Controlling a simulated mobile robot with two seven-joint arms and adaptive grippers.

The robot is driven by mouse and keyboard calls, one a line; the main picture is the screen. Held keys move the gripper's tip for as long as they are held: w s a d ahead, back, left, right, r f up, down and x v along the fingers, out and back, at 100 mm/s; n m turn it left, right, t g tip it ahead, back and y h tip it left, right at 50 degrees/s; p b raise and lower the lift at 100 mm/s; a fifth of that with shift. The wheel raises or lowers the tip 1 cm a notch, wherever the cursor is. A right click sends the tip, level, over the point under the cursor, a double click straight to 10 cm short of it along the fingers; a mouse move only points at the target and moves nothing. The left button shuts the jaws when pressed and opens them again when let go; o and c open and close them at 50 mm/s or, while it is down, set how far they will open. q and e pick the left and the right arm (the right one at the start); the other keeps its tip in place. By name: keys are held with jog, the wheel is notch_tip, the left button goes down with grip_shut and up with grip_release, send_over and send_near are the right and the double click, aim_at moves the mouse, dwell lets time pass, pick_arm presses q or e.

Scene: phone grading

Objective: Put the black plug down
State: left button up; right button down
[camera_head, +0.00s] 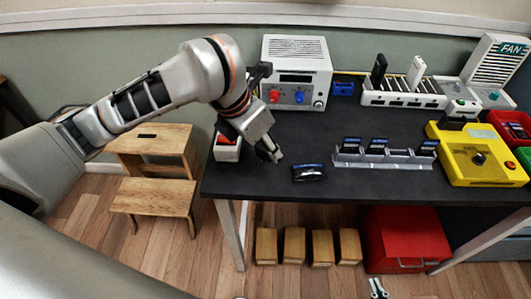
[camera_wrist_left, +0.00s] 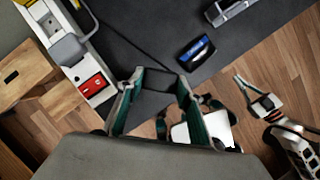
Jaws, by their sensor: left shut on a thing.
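My left gripper (camera_head: 268,152) is over the left front part of the dark table (camera_head: 290,135). In the left wrist view its two teal-lined fingers (camera_wrist_left: 155,95) are shut on a dark block, which I take for the black plug (camera_wrist_left: 153,80). In the head view the held plug is mostly hidden by the fingers. Another upright black plug (camera_head: 379,68) and a white one (camera_head: 416,72) stand in the white power strip (camera_head: 402,99) at the back. My right gripper (camera_head: 378,288) is low in front of the table, its fingertips apart and empty.
A black phone with a blue edge (camera_head: 309,172) lies near the front edge, right of my left gripper. A grey rack (camera_head: 385,158) holds several phones. A white supply box (camera_head: 297,78) stands behind, a yellow device (camera_head: 478,160) at right. The table's middle is clear.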

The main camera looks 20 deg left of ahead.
aim_at(261, 152)
pick_arm(q)
notch_tip(261, 152, down, 2)
jog(key=shift+f+b, duration=0.2)
jog(key=shift+b, duration=0.1)
jog(key=shift+f, duration=0.35)
jog(key=shift+r, duration=0.15)
jog(key=shift+f, duration=0.45)
jog(key=shift+f, duration=0.2)
jog(key=o, duration=1.2)
jog(key=shift+c, duration=0.2)
